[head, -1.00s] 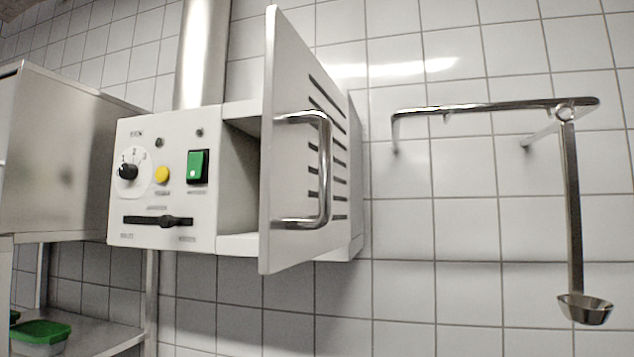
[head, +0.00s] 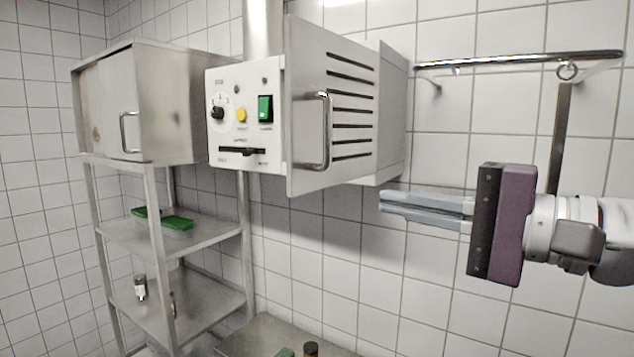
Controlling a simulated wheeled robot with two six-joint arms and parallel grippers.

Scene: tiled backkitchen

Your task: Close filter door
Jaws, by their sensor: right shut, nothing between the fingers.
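The filter door (head: 335,110) is a white slotted panel on the wall-mounted white control box (head: 228,138). It stands open, swung out from the box, with a chrome bar handle (head: 326,132) on its outer face. The box front has a dial, a yellow button, a green switch and a slider. My right gripper (head: 382,202) comes in from the right, below and to the right of the door. Its fingers are together, empty and apart from the door, pointing left. My left gripper is not in view.
A metal rail (head: 520,58) with a hanging ladle, partly hidden by my right arm, is on the tiled wall at right. A steel cabinet (head: 165,100) and a shelf rack (head: 215,235) with green-lidded containers stand at left. A steel surface (head: 270,335) lies below.

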